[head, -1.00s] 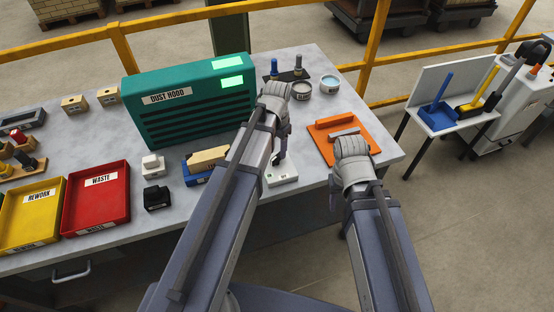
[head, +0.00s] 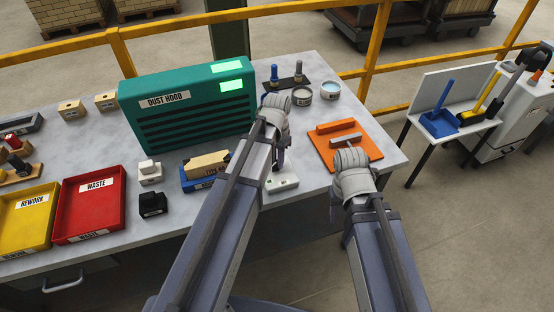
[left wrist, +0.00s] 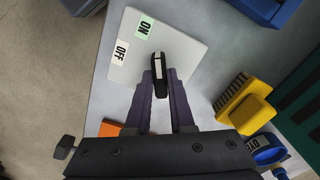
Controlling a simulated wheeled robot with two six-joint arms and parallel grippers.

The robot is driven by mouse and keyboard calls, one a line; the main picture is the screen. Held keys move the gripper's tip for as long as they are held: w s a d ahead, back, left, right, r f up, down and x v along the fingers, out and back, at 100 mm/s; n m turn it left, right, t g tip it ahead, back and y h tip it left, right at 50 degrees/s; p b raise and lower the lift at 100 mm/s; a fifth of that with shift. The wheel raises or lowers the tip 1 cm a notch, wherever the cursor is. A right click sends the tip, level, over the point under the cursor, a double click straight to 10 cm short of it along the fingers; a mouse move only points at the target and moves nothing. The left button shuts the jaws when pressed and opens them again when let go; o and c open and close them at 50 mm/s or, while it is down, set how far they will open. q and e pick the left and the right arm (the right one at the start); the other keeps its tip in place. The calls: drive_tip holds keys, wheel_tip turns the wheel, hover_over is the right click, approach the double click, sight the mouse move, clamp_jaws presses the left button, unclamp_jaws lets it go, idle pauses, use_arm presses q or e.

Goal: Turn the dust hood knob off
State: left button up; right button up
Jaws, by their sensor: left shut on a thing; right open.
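The knob (left wrist: 158,74) is black with a white stripe and stands on a white switch plate (left wrist: 180,50). The plate has a green ON label (left wrist: 144,27) and a pale OFF label (left wrist: 121,52). The stripe runs up the picture, its upper end nearer ON than OFF. My left gripper (left wrist: 160,82) is shut on the knob. In the head view the plate (head: 284,185) shows beside my left arm, which hides the knob. The green dust hood (head: 190,110) has two bright green panels lit. My right gripper (head: 336,208) is open, mostly hidden by its own wrist.
An orange board (head: 372,152) lies near my right wrist. Cans (head: 330,91) stand behind. Red (head: 118,205) and yellow trays are at left.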

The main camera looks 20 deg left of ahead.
use_arm(q)
clamp_jaws()
drive_tip(key=shift+n, duration=0.3)
drive_tip(key=n, duration=0.5)
drive_tip(key=shift+n, duration=0.3)
drive_tip(key=n, duration=0.5)
drive_tip(key=shift+n, duration=0.3)
drive_tip(key=o, duration=0.7)
unclamp_jaws()
drive_tip(key=shift+o, duration=0.2)
